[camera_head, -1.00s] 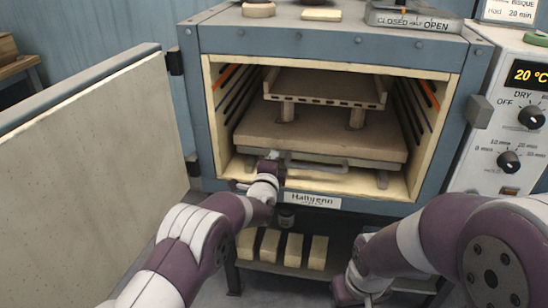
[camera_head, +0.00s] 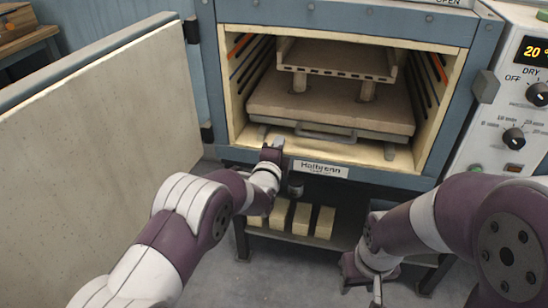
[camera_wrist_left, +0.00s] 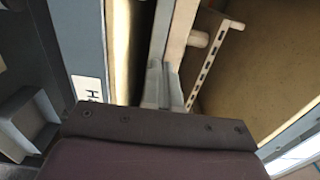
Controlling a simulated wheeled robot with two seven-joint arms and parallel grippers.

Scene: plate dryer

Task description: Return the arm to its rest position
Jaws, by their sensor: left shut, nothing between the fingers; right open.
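My left arm reaches from the lower left to the front of the kiln (camera_head: 208,70). My left gripper (camera_head: 277,143) is shut and empty at the lower front edge of the open chamber, left of the nameplate. In the left wrist view its closed fingers (camera_wrist_left: 162,84) point toward the chamber. My right arm hangs at the right, and its gripper (camera_head: 377,290) is open and low in front of the stand, partly cut off by the frame's bottom edge.
The kiln door (camera_head: 100,140) stands wide open at the left. A shelf slab with a metal handle (camera_head: 326,134) and a raised upper shelf (camera_head: 335,62) fill the chamber. Several pale bricks (camera_head: 301,220) sit below. The control panel (camera_head: 515,100) is at the right.

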